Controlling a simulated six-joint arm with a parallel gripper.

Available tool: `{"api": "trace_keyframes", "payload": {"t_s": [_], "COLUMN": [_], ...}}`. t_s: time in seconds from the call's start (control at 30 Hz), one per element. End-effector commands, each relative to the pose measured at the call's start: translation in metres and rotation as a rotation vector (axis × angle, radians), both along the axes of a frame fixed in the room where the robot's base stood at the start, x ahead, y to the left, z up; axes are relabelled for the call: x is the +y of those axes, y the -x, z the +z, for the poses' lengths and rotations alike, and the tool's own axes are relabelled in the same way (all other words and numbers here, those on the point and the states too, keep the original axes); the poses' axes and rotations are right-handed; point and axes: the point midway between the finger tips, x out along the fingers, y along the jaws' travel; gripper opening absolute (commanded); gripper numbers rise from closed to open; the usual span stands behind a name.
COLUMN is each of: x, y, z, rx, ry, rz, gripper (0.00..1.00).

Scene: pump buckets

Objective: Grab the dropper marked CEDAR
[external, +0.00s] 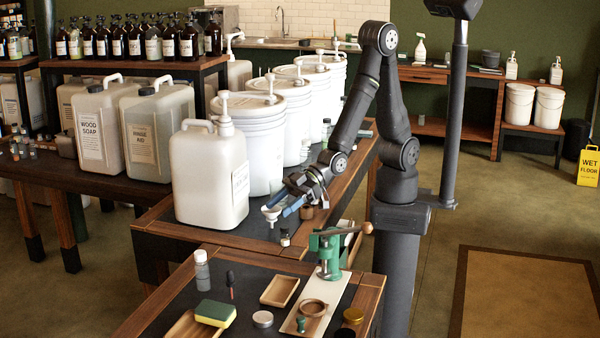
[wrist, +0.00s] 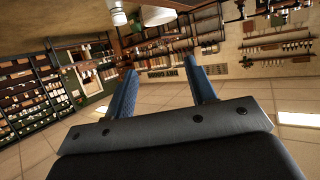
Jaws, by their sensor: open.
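No label reading CEDAR is legible in either view, so I cannot tell which item is that dropper. A small dark bottle with a white label (external: 285,238) stands on the middle bench below my gripper (external: 279,207).
A white funnel (external: 271,214) is close by the fingertips; contact is unclear. Tall white buckets (external: 262,140) line the middle bench behind. A green hand press (external: 328,254), a yellow-green sponge (external: 215,313) and a wooden tray (external: 279,291) crowd the front bench.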

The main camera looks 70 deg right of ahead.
Motion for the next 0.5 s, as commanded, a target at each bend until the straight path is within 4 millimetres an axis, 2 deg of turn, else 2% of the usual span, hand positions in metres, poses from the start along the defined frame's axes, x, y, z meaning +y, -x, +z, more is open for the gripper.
{"api": "trace_keyframes", "payload": {"t_s": [0.03, 0.4, 0.5], "x": [0.000, 0.000, 0.017], "y": [0.000, 0.000, -0.007], "z": [0.013, 0.075, 0.069], "rx": [-0.003, -0.002, 0.006], "ry": [-0.006, -0.004, 0.052], "rz": [0.000, 0.001, 0.021], "gripper": [0.51, 0.51, 0.51]}}
